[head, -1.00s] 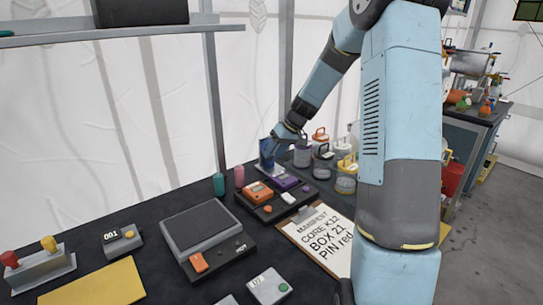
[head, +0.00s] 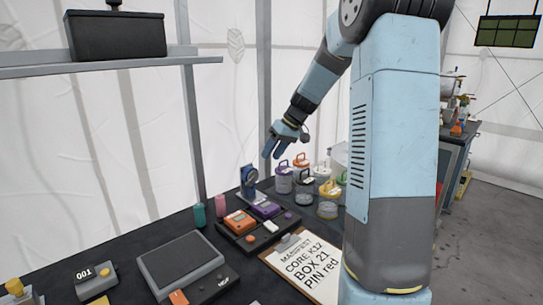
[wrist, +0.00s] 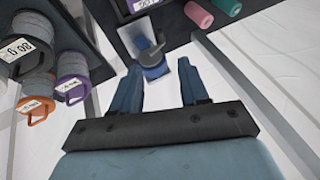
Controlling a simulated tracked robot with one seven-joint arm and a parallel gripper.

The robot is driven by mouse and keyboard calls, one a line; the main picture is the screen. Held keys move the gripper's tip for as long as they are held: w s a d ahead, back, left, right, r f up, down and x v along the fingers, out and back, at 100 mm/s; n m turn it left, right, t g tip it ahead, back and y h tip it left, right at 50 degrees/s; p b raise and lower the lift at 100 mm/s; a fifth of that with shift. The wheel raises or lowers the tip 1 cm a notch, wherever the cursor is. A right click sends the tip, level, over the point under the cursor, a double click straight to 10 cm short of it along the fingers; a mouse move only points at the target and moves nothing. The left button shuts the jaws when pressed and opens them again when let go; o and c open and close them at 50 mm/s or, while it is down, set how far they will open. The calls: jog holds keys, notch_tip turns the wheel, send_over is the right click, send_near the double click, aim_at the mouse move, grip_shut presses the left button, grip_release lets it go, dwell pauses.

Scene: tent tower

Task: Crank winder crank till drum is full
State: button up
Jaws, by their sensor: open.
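The winder (head: 249,178) is a small blue device with a round drum, standing at the back of the dark table. It also shows in the wrist view (wrist: 154,68), beyond and between my fingertips, with a grey plate beside it. A small grey arm on its top looks like the crank (wrist: 150,49). How full the drum is cannot be made out. My gripper (head: 274,154) is open and empty, above and slightly right of the winder in the head view. In the wrist view its two blue fingers (wrist: 159,72) are spread apart, with no clear contact with the winder.
Several handled spools or canisters (head: 284,180) stand right of the winder. A teal cylinder (head: 200,216) and a pink one (head: 220,204) stand left of it. A tray with orange and purple devices (head: 249,238) and a manifest clipboard (head: 310,262) lie in front.

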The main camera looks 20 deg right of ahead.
aim_at(252, 188)
jog(key=s+f+m+t+y, duration=0.1)
jog(key=s+f+t, duration=0.1)
jog(key=f, duration=0.1)
jog(key=s+a+f+m+t+y, duration=0.1)
jog(key=f+t, duration=0.2)
jog(key=s+f+m+t+y, duration=0.1)
jog(key=s+f+t+y, duration=0.1)
jog(key=f+t, duration=0.1)
jog(key=shift+s+a+f+m, duration=0.2)
jog(key=shift+s+f+m, duration=0.15)
jog(key=shift+f, duration=0.2)
jog(key=shift+s+d+f+m+t+h, duration=0.1)
jog(key=shift+d+f+m+t+h, duration=0.3)
jog(key=shift+d, duration=0.15)
jog(key=x, duration=1.3)
jog(key=shift+w+a, duration=0.25)
